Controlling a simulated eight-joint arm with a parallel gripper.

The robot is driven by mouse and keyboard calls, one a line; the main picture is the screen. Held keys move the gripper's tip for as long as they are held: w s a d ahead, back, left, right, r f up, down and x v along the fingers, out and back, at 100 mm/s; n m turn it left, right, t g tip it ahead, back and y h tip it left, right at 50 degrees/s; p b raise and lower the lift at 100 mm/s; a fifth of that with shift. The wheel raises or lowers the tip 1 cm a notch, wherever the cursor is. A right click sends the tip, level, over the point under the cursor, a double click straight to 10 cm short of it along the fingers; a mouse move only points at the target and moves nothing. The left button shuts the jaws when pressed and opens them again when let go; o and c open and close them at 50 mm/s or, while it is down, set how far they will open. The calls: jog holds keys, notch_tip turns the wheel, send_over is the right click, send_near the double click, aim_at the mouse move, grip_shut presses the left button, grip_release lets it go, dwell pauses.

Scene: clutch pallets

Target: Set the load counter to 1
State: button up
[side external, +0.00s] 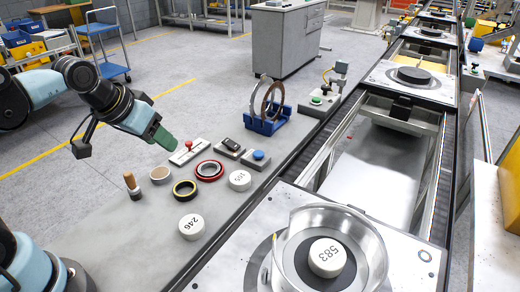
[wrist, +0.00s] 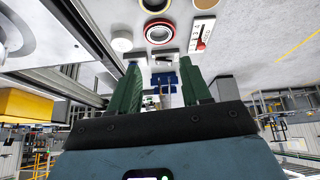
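No part is clearly labelled as the load counter. A white plate with dark marks and a red knob (side external: 188,152) lies on the grey bench; it also shows in the wrist view (wrist: 205,29). Beside it lies a small dark box (side external: 230,146), whose face is too small to read. My gripper (side external: 164,138) is above the bench, up and left of the red-knob plate, apart from it. In the wrist view, its green fingers (wrist: 160,66) are spread with nothing between them; the knob is beyond the right finger.
A blue-button box (side external: 257,158), red ring (side external: 209,170), yellow-black ring (side external: 184,189), wooden-handled tool (side external: 132,186) and white discs marked 246 (side external: 191,227) and 105 (side external: 240,180) are close by. A blue stand (side external: 266,124) holds upright rings. A metal bowl (side external: 372,250) holds disc 583 (side external: 327,258).

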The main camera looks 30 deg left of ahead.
jog(key=w+a+r+n+g, duration=0.3)
jog(key=w+a+n, duration=0.1)
jog(key=w, duration=0.4)
jog(key=n+g, duration=0.3)
jog(key=n, duration=0.1)
send_near(189, 142)
notch_tip(189, 142, down, 8)
jog(key=shift+a+f, duration=0.1)
jog(key=shift+f, duration=0.05)
jog(key=shift+c, duration=0.3)
grip_shut()
